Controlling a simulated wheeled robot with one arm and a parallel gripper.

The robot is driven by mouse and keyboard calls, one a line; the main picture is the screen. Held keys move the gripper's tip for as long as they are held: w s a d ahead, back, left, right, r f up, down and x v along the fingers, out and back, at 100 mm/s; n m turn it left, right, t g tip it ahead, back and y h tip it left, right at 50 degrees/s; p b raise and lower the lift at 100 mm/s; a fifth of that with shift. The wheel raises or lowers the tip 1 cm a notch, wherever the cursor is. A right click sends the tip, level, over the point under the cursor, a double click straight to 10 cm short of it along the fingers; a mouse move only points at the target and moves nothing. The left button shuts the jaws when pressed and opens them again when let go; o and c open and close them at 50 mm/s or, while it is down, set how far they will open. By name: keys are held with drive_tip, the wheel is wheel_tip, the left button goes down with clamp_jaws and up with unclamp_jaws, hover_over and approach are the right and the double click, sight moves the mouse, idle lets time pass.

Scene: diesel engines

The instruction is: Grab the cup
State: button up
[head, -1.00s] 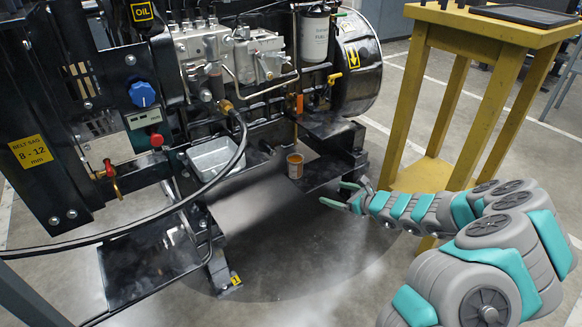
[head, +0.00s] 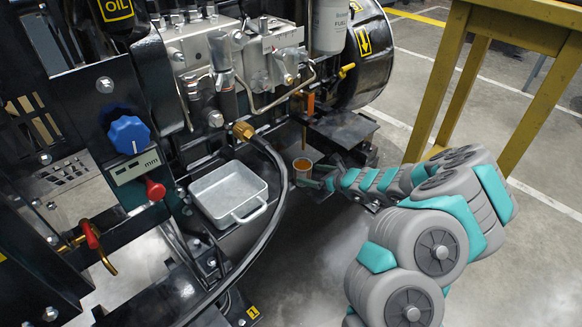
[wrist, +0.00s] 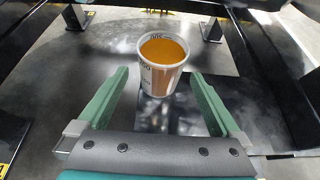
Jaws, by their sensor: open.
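The cup (wrist: 163,66) is small and white with an orange-brown pattern and an orange inside. It stands upright on a dark ledge under the engine. In the head view the cup (head: 302,166) is right of the metal tray. My gripper (wrist: 161,85) is open, with one green finger on each side of the view and the cup ahead, between and slightly beyond the fingertips. In the head view my gripper (head: 312,182) is close beside the cup.
A grey metal tray with a handle (head: 228,212) sits left of the cup. A black hose (head: 268,215) curves between them. The engine (head: 225,65) rises above and behind. A yellow table (head: 445,75) stands at right. Dark frame beams (wrist: 262,85) flank the cup.

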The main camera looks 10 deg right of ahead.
drive_tip(key=shift+w+a+f, duration=0.1)
drive_tip(key=shift+w+a, duration=0.25)
drive_tip(key=shift+w, duration=0.1)
drive_tip(key=b+x, duration=0.1)
drive_tip(key=x, duration=0.5)
drive_tip(key=shift+f, duration=0.25)
drive_tip(key=shift+w+a+f, duration=0.15)
drive_tip(key=shift+w+a, duration=0.15)
drive_tip(key=shift+w, duration=0.25)
drive_tip(key=shift+c, duration=0.2)
clamp_jaws()
drive_tip(key=shift+r, duration=0.25)
